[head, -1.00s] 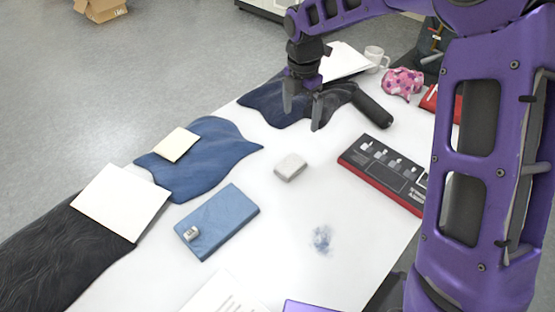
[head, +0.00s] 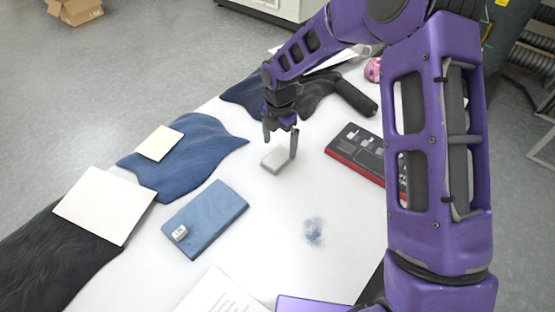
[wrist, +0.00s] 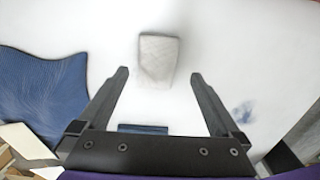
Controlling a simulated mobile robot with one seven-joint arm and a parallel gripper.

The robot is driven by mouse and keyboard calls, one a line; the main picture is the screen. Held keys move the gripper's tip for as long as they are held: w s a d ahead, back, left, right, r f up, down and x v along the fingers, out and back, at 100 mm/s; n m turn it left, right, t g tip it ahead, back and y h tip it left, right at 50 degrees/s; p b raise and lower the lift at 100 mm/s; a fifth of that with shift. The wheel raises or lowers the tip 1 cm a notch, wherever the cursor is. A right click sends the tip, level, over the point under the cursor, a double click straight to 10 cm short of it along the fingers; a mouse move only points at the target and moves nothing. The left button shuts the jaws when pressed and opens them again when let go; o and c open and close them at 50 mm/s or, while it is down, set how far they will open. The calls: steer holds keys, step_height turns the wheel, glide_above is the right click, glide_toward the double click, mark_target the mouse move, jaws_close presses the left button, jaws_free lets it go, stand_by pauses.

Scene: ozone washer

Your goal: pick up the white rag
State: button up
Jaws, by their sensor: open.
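The white rag (head: 277,159) is a small folded off-white block lying on the white table, near the middle of the head view. It also shows in the wrist view (wrist: 158,57), ahead of and between the two fingers. My gripper (head: 281,147) is open and empty, pointing down right above the rag. In the wrist view my gripper (wrist: 158,80) has its fingers spread wider than the rag, and neither seems to touch it. In the head view one finger overlaps the rag's right side.
A blue box (head: 206,219) and a blue cloth (head: 195,150) lie to the left. A dark cloth (head: 245,93) and a black cylinder (head: 355,96) lie behind. A red-edged black case (head: 352,147) is at right. The table around the rag is clear.

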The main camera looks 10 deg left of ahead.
mark_target(277, 157)
steer(key=f, duration=0.4)
steer(key=shift+a+f, duration=0.3)
steer(key=shift+f, duration=0.1)
steer(key=c, duration=1.3)
